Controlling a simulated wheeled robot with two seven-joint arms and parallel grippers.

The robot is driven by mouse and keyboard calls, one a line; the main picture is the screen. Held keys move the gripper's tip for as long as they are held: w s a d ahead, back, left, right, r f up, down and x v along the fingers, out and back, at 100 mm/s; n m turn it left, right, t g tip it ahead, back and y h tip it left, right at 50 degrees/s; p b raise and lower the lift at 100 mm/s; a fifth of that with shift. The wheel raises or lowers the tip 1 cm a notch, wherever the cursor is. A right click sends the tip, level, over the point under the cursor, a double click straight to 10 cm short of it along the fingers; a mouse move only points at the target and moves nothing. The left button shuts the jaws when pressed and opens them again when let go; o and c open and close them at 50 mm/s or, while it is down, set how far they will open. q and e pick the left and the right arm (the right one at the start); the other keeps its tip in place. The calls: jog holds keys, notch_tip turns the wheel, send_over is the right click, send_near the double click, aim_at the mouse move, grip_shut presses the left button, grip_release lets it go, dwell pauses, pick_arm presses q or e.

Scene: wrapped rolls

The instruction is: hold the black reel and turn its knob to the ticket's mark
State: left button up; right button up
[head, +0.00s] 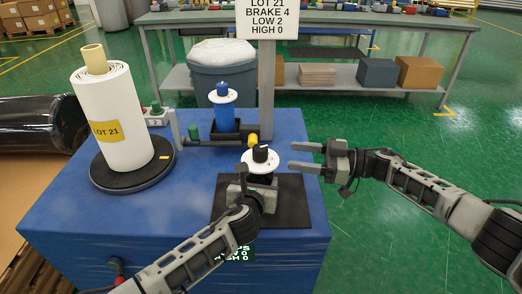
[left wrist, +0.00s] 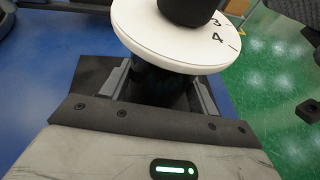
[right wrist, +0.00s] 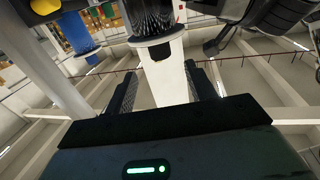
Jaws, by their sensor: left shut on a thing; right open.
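The black reel (left wrist: 160,82) stands on a black mat (head: 291,214) with a white numbered dial (head: 254,166) and a black knob (head: 261,155) on top. My left gripper (head: 257,184) is shut around its body below the dial. In the left wrist view the numerals 3 and 4 show on the dial (left wrist: 150,35). My right gripper (head: 298,156) is open and empty, right of the knob and apart from it. The right wrist view shows the knob (right wrist: 160,51) upside down ahead of the fingers. The ticket (head: 267,17) reads LOT 21, BRAKE 4, LOW 2, HIGH 0.
A blue reel (head: 225,117) stands behind, with a yellow knob (head: 252,139) near the grey post (head: 266,95). A white roll (head: 112,120) stands on a black disc (head: 110,178) at left. A display (head: 240,253) on the blue table's front is partly hidden by my left arm.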

aim_at(261, 151)
jog(key=x, duration=0.9)
jog(key=shift+w+a, duration=0.15)
jog(key=shift+a, duration=0.25)
jog(key=c, duration=1)
